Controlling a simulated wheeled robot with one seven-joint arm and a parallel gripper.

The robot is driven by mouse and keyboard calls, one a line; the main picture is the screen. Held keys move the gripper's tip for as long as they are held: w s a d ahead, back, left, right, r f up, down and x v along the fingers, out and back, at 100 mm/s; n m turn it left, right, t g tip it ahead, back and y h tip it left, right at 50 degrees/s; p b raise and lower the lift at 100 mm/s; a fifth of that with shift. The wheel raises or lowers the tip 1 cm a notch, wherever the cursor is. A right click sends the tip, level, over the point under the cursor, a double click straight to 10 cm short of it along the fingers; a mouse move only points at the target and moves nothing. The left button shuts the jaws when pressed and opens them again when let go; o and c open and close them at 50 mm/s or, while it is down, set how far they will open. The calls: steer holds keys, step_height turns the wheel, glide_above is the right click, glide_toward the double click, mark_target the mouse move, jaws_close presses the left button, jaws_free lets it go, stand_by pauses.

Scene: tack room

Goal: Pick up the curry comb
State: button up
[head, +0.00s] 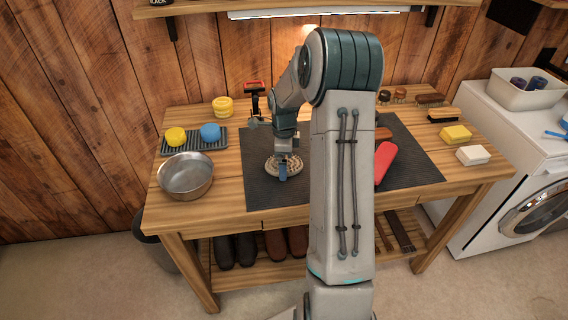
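A round, beige-brown piece with a ridged rim, which looks like the curry comb (296,166), lies on the dark mat (420,170) on the workbench. My gripper (283,176) points down right at it and covers its middle. The fingers are small and seen from behind, so I cannot tell whether they are open or shut on it. The comb appears to rest on the mat.
A metal bowl (186,176) and a rack (208,149) with yellow and blue round pieces are on the left. A long red item (385,162) lies on the right of the mat, partly behind my arm. Yellow (455,134) and white (473,155) blocks sit further right.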

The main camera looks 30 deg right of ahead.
steer(key=c, duration=1.1)
